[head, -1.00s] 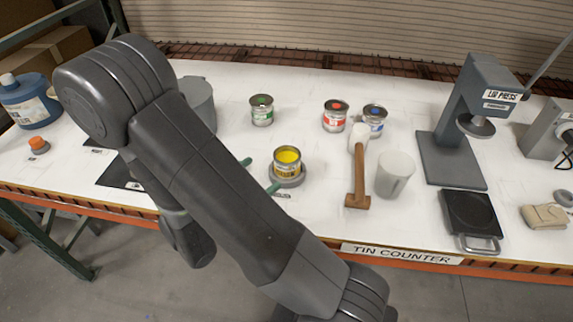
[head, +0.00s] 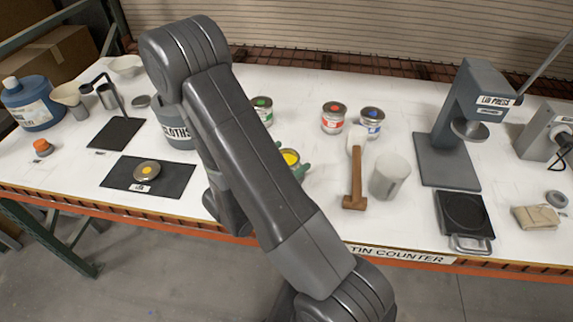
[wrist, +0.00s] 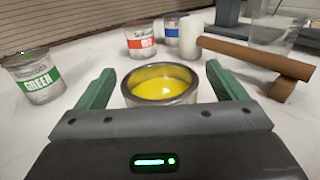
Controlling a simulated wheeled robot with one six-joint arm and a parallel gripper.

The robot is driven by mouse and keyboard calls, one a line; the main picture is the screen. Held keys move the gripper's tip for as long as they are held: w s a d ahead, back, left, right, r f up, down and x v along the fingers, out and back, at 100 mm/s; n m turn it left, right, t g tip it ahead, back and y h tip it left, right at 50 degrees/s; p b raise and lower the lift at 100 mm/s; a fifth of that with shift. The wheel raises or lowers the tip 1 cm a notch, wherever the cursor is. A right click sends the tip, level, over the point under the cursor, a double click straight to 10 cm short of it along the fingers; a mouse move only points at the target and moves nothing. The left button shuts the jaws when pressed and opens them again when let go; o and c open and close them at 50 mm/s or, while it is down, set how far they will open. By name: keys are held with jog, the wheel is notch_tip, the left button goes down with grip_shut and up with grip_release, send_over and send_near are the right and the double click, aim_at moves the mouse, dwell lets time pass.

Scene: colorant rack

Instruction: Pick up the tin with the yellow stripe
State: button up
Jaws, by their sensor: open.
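The open tin (wrist: 162,84) filled with yellow paint is between the two green fingers of my gripper (wrist: 160,82) in the wrist view. One finger is on each side, with a small gap at each. The stripe on its side is hidden there. In the head view my arm covers most of this tin (head: 290,157), and one green finger shows beside it. My gripper is open.
A green-labelled tin (wrist: 36,75) stands to the left. A yellow-dotted lid (head: 146,171) lies on a dark mat.

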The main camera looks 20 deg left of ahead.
jog(key=shift+x, duration=0.8)
jog(key=c, duration=1.2)
jog(key=shift+r, duration=0.15)
notch_tip(320, 180, up, 9)
jog(key=shift+r+b, duration=0.2)
jog(key=shift+b, duration=0.15)
